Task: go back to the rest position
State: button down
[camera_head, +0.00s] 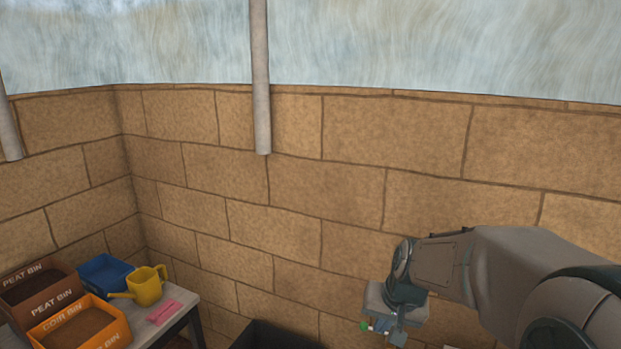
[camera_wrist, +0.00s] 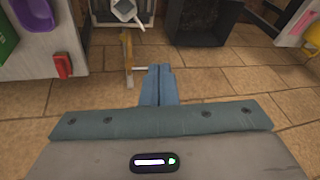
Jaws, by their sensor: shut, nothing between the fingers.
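My gripper (camera_head: 388,333) hangs at the lower right of the head view, pointing down, in front of the block wall. In the wrist view its two blue-grey fingers (camera_wrist: 158,84) are together, with nothing between them. The gripper is held over open tiled floor, apart from the objects around it. My arm reaches in from the right of the head view.
At the lower left of the head view, a table (camera_head: 188,314) bears a peat bin (camera_head: 40,290), an orange coir bin (camera_head: 80,335), a blue tray (camera_head: 105,272), a yellow watering can (camera_head: 147,286) and a pink item (camera_head: 164,312). A dark container (camera_head: 275,338) stands right of it.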

jog(key=s+r+n+g+h, duration=0.1)
jog(key=s+r+n, duration=0.1)
jog(key=s, duration=1.5)
jog(key=shift+d+r+p, duration=0.3)
jog(key=shift+d+p, duration=0.05)
jog(key=shift+p, duration=0.1)
jog(key=shift+s+a, duration=0.1)
jog(key=shift+s, duration=0.05)
